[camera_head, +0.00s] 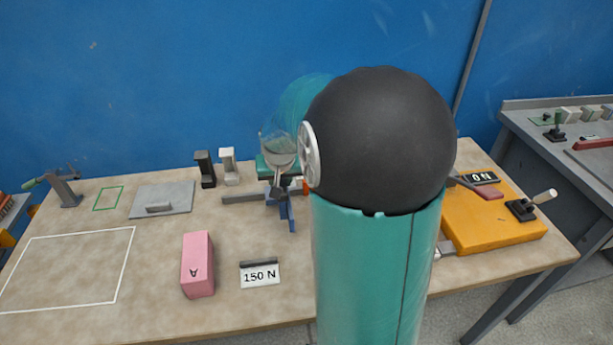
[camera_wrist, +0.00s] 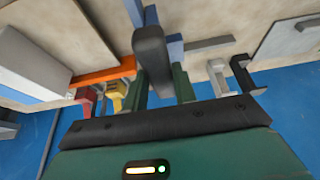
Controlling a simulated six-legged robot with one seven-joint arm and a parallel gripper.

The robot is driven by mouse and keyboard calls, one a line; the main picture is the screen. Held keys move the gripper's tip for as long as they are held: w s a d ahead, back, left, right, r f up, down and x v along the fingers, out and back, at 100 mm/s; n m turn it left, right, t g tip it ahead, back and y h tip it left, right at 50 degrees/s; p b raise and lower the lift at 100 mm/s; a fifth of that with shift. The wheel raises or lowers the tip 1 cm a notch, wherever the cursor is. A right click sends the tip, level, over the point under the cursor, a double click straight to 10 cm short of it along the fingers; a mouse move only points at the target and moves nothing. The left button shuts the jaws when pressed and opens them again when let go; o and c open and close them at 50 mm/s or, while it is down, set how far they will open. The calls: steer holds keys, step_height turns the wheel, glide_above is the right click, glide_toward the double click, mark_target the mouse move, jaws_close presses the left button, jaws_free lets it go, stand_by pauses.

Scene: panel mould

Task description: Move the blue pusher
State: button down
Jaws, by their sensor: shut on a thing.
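The blue pusher (camera_head: 287,213) stands on the table near the middle of the head view, left of my large arm joint. In the wrist view, blue parts of the pusher (camera_wrist: 175,47) show behind a dark grey rounded handle (camera_wrist: 152,60). My gripper (camera_wrist: 162,88) has its green fingers on either side of this handle and is shut on it. In the head view my gripper (camera_head: 283,182) is small and partly hidden by my arm. I cannot tell whether the pusher touches the table.
A grey bar (camera_head: 243,198) lies left of the pusher. Black (camera_head: 205,169) and white (camera_head: 229,166) posts stand behind it. A grey plate (camera_head: 162,199), pink block (camera_head: 198,264) and "150 N" sign (camera_head: 260,275) are nearby. A yellow-orange block (camera_head: 490,222) is right. The white-outlined area is clear.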

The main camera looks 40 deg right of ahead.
steer(key=shift+w+a, duration=0.4)
steer(key=shift+a, duration=0.3)
steer(key=shift+w+a, duration=0.35)
steer(key=shift+a, duration=0.35)
steer(key=shift+w+a, duration=0.1)
steer(key=c, duration=1.1)
jaws_free()
steer(key=v, duration=1.3)
steer(key=shift+r, duration=0.4)
steer(key=s+a+n, duration=0.2)
steer(key=s+a, duration=0.3)
steer(key=s+a+n+t+y, duration=0.1)
steer(key=s+a+n, duration=0.1)
steer(key=s+a, duration=0.4)
steer(key=s+a+n+y, duration=0.1)
steer(key=s+a+n, duration=0.1)
steer(key=s+a, duration=0.3)
steer(key=shift+s+a+f+t, duration=0.2)
steer(key=shift+s+a+t, duration=0.1)
